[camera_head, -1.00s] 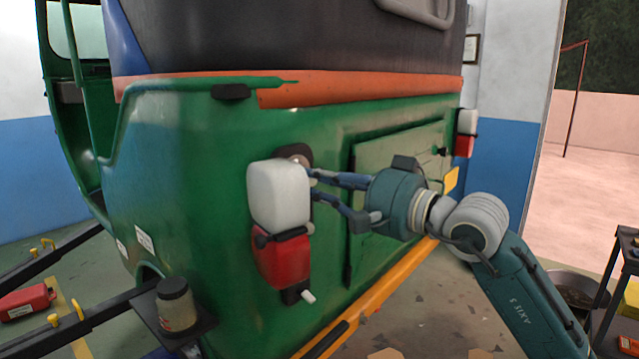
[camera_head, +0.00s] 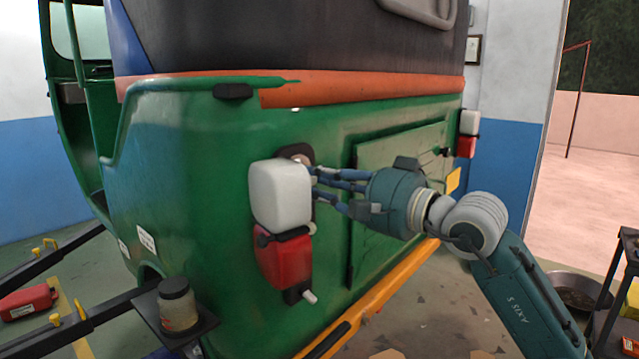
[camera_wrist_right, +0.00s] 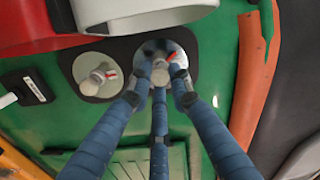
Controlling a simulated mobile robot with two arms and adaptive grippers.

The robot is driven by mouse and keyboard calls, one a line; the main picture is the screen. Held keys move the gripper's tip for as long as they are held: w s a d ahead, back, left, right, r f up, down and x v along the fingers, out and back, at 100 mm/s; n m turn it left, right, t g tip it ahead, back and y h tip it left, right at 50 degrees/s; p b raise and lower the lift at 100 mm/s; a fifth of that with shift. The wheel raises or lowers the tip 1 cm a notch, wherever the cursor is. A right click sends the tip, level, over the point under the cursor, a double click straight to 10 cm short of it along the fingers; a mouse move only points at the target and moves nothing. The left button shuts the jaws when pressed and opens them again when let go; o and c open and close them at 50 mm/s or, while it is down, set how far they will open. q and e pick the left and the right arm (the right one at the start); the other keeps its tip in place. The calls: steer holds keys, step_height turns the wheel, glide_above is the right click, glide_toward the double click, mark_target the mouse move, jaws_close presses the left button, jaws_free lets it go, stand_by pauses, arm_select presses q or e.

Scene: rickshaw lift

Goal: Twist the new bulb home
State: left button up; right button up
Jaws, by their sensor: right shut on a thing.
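My right gripper (camera_wrist_right: 160,78) has three blue fingers closed around a small pale bulb (camera_wrist_right: 160,72) at the round metal socket (camera_wrist_right: 181,58) on the green rear panel. In the head view, my right gripper (camera_head: 313,182) reaches in behind the white-and-red lamp cover (camera_head: 282,195), which hides the bulb and most of the socket plate (camera_head: 300,151). A second bulb (camera_wrist_right: 98,80) sits in the neighbouring socket, clear of the fingers. How deep the held bulb sits cannot be told. My left gripper is not in view.
The lamp cover hangs close beside the fingers. The green rickshaw body (camera_head: 180,210) fills the middle. A jar (camera_head: 178,304) stands on a dark bracket at lower left. A dark cart (camera_head: 622,290) and metal bowl (camera_head: 578,292) are at right.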

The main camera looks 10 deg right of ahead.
steer(key=shift+m, duration=1)
steer(key=m, duration=0.4)
steer(key=shift+r, duration=0.1)
steer(key=o, duration=0.9)
steer(key=shift+w+a, duration=0.1)
steer(key=shift+c, duration=0.7)
